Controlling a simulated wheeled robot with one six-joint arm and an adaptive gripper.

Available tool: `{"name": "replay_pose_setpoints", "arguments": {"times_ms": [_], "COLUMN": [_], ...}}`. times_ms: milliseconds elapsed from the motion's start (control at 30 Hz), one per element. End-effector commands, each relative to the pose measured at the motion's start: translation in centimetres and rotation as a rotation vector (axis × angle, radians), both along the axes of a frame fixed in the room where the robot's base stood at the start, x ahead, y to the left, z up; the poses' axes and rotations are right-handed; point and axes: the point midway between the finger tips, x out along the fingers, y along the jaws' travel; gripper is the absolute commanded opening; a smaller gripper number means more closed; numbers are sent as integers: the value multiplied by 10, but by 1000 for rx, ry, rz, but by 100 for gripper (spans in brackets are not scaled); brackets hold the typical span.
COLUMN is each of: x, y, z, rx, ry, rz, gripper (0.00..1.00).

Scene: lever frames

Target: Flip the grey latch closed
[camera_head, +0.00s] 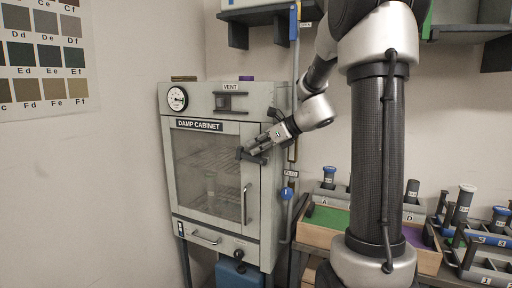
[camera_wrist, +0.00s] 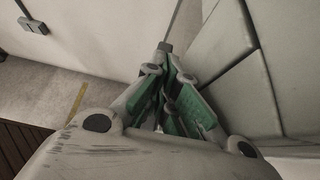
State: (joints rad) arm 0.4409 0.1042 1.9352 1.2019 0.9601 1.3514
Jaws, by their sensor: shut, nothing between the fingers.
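The pale grey damp cabinet (camera_head: 265,200) stands left of centre in the head view, with its glazed door (camera_head: 200,165) closed or nearly so. A short dark grey bar, which looks like the latch (camera_head: 254,157), shows at the door's upper right, partly hidden by my gripper (camera_head: 250,149). My gripper is shut and empty, reaching in from the right, with its tips at or very near this bar; contact is unclear. In the wrist view my gripper (camera_wrist: 166,75) has its fingers together, and a small grey block shows just beyond the tips.
A vent slider (camera_head: 231,102) and a round gauge (camera_head: 177,98) sit above the door. A vertical door handle (camera_head: 245,205) lies below my gripper. A pipe with a blue knob (camera_head: 287,193) runs right of the cabinet. Trays with bottles (camera_head: 327,215) fill the bench at right.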

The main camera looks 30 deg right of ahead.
Motion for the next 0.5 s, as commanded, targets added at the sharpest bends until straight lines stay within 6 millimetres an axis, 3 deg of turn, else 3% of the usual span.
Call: {"name": "replay_pose_setpoints", "arguments": {"times_ms": [267, 500], "x": [0, -6], "y": [-1, -4], "z": [8, 54], "rx": [-2, -3], "ry": [-3, -5], "rz": [1, 5], "gripper": [0, 0]}}
